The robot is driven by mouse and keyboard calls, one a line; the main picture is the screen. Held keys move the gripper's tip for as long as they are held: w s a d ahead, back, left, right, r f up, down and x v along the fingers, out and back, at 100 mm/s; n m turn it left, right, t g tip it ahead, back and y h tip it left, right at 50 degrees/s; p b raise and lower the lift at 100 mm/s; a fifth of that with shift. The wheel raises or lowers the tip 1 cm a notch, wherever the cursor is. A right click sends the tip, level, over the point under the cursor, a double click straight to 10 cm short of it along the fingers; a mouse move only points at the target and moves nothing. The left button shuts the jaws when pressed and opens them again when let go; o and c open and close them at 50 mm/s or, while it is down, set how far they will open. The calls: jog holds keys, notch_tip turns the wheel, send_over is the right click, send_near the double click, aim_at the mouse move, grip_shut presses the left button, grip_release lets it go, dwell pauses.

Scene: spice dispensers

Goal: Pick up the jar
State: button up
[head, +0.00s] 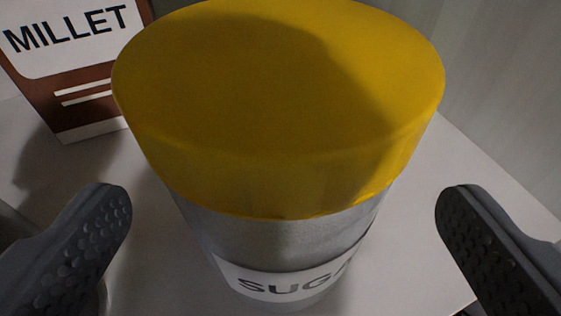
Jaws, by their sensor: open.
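The jar (290,236) stands upright on a pale surface, straight ahead in the middle of the head view. It has a large yellow lid (280,90) and a grey metallic body with a white label whose visible letters read "SUGA". The rest of the label and the jar's base are partly out of sight. My gripper (283,212) is open, with one dark studded finger at the left and one at the right of the picture. Neither finger appears to touch the jar, and nothing is held. A shadow falls across part of the lid.
A brown and white box labelled "MILLET" (75,60) stands behind the jar at the upper left. A pale wall (500,90) rises at the right. The pale surface (425,215) shows bare to the right of the jar. A grey object at the lower left edge is unclear.

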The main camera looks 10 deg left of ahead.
jog(key=shift+r+p+x, duration=0.15)
jog(key=shift+p+x, duration=0.3)
jog(key=shift+x, duration=0.8)
jog(key=shift+r+p+x, duration=0.1)
jog(key=shift+p+x, duration=0.3)
jog(key=shift+x, duration=0.9)
jog(key=c, duration=1.5)
jog(key=shift+c, duration=0.2)
jog(key=shift+r, duration=0.15)
